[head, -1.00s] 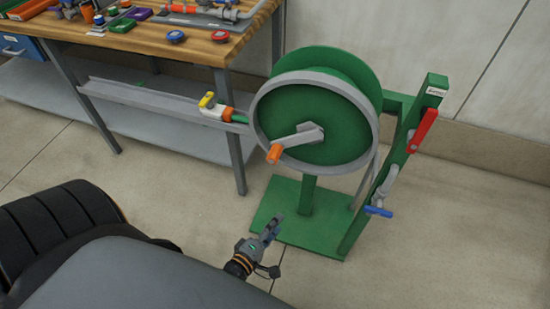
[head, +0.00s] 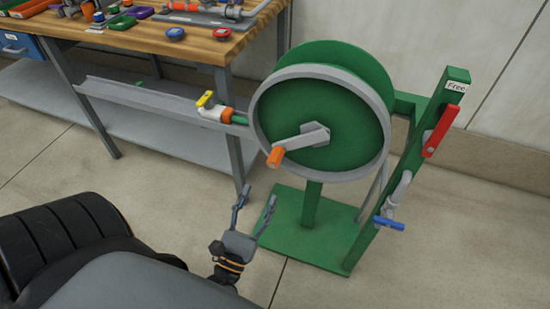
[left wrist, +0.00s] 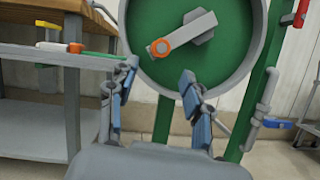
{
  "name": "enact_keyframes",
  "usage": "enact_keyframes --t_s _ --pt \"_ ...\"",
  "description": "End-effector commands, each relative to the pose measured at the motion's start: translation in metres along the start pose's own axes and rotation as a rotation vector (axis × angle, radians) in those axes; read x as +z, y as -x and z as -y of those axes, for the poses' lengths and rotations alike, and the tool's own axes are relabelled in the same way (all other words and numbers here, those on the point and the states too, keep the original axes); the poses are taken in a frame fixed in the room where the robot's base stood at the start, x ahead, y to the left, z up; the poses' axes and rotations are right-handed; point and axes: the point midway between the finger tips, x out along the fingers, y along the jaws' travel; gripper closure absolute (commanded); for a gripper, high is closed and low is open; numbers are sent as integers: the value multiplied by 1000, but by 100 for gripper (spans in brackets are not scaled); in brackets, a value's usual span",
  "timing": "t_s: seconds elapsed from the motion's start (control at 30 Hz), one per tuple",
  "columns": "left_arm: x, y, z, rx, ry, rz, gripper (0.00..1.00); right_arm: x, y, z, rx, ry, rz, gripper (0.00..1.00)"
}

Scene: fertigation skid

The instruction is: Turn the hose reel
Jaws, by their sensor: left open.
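The green hose reel (head: 350,125) with a grey rim stands on a green base plate (head: 290,232). A grey crank arm (head: 303,139) runs from its hub to an orange handle (head: 275,157) at lower left. My left gripper (head: 256,198) is open and empty, below the handle and apart from it. In the left wrist view the fingers of my left gripper (left wrist: 158,82) are spread, with the orange handle (left wrist: 160,48) beyond and above the gap between them. The post carries a label reading "Free" (head: 456,86) and a red lever (head: 440,130). My right gripper is out of view.
A workbench (head: 215,47) with trays and fittings stands at the left. A yellow-handled valve (head: 208,104) on the hose end sits by a grey trough (head: 150,98). A blue-handled valve (head: 389,223) juts from the post's lower part. Floor in front is clear.

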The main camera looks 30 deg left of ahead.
Motion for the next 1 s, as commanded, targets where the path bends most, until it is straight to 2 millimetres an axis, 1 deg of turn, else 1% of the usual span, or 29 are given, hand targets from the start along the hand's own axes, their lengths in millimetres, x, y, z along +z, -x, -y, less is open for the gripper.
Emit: enact_keyframes --t_s 0.03,0.1,0.3,0.4,0.5,0.7,0.93,0.97,1.0 --pt "3 -13 0 2 0 6 50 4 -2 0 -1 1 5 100" --pt "3 -29 0 2 1 5 50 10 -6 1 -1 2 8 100" --pt "2 -70 0 1 -2 4 50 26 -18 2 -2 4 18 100" --pt "1 -86 0 1 -2 2 50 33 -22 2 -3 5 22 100" --pt "1 -98 1 0 -2 1 50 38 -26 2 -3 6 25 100" --pt "0 -107 1 -1 -2 -1 50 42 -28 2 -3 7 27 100" --pt "0 -107 1 -1 -2 -1 50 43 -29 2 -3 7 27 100" --pt "0 -107 1 -1 -2 -1 54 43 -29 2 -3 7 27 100" --pt "0 -107 1 -1 -2 -1 62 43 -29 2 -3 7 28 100"
